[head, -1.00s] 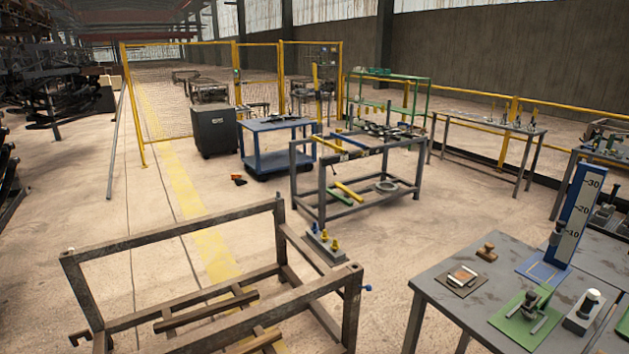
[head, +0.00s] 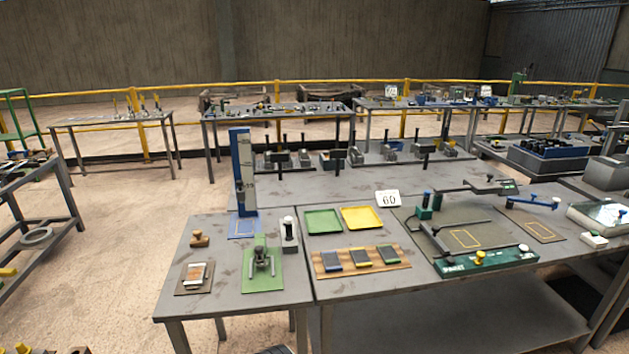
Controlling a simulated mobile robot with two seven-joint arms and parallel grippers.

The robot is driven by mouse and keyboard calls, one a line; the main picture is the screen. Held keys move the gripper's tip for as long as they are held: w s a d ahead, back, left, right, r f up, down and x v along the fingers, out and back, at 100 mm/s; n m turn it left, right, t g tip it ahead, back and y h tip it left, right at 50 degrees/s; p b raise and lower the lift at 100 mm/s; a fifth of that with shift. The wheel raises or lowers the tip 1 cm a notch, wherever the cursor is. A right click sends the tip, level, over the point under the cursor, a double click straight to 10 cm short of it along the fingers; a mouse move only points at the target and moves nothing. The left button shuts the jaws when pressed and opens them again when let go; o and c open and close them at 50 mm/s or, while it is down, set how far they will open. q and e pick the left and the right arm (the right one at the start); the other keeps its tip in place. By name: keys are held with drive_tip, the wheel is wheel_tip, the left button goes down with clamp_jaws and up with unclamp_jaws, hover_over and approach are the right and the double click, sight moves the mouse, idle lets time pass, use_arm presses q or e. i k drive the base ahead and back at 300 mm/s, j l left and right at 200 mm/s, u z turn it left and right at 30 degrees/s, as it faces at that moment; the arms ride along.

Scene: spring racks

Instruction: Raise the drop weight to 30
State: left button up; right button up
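A blue upright tower (head: 240,152) with a white scale strip stands at the back of the left grey table (head: 222,262). A small dark piece, seemingly the drop weight (head: 239,187), sits low on the tower's left side. The scale numbers are too small to read well now. Neither of my grippers can be made out in the head view.
Near the tower are a wooden stamp-like piece (head: 199,240), a green fixture (head: 262,268) and a grey block with a knob (head: 289,235). Green (head: 323,221) and yellow (head: 362,218) trays lie to the right.

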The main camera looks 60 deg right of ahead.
sight(241, 191)
drive_tip(key=z, duration=1.8)
